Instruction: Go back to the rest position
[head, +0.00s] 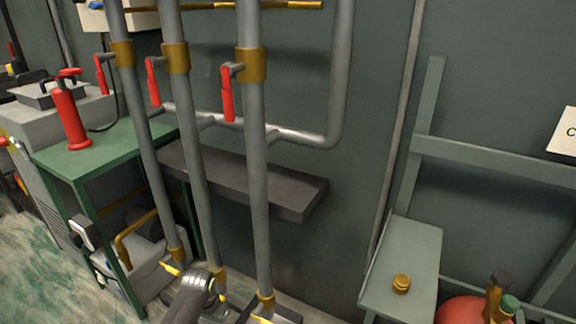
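Neither of my grippers shows clearly in the head view. A grey rounded part (192,292) at the bottom, in front of the pipes, looks like a link of my own arm; no fingers show on it. Three vertical grey pipes (257,170) with brass collars stand in front of the wall. Red valve levers (227,97) hang down beside their upper collars. A brass cap (401,283) sits on the grey-green shelf (420,245) at the right.
A green table (105,150) with a red cylinder-shaped tool (70,118) stands at the left. A dark ledge (290,190) sticks out behind the pipes. A red tank (463,310) with valves is at the bottom right. Bare wall lies between pipes and shelf.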

